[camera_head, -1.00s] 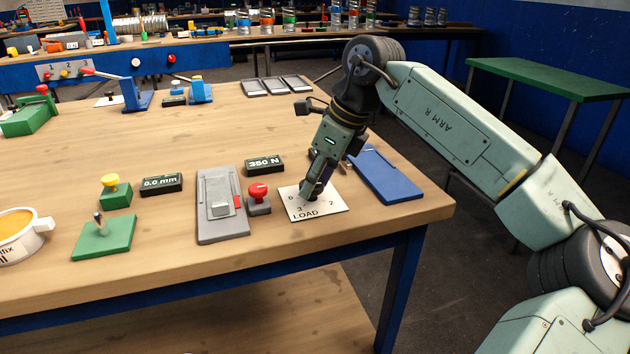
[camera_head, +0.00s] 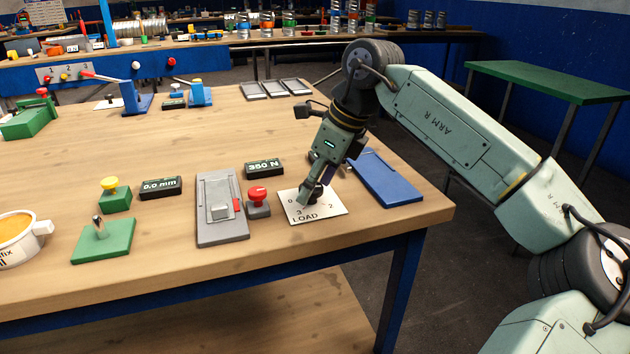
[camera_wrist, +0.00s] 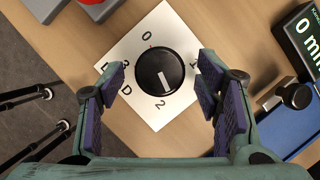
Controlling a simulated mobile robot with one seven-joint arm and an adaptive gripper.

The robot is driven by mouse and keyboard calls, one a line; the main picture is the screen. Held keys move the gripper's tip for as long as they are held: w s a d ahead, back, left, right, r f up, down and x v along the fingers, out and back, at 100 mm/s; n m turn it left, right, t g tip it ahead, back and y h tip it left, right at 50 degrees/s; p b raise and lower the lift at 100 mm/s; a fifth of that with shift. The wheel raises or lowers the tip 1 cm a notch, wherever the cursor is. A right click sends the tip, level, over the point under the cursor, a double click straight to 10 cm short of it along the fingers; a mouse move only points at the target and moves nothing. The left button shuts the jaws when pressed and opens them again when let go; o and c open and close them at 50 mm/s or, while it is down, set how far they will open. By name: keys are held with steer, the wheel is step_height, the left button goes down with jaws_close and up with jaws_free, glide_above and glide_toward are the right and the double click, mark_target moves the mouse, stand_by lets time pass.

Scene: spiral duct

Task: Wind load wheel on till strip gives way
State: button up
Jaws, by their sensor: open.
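The load wheel (camera_wrist: 158,72) is a black round knob with a white pointer line, on a white LOAD plate (camera_head: 328,212) numbered 0 to 3. In the wrist view the pointer is near the 2. My gripper (camera_wrist: 162,80) is open, with one finger on each side of the wheel and visible gaps. In the head view my gripper (camera_head: 314,192) is low over the plate and partly hides the wheel. A dark display (camera_head: 263,167) reads 350 N, another (camera_head: 161,187) 0.0 mm. I cannot make out the strip.
A red button (camera_head: 258,196) and a grey fixture (camera_head: 222,232) stand left of the plate. Green blocks and a white tape roll (camera_head: 18,235) are farther left.

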steer(key=v, duration=1.2)
steer(key=shift+f, duration=0.1)
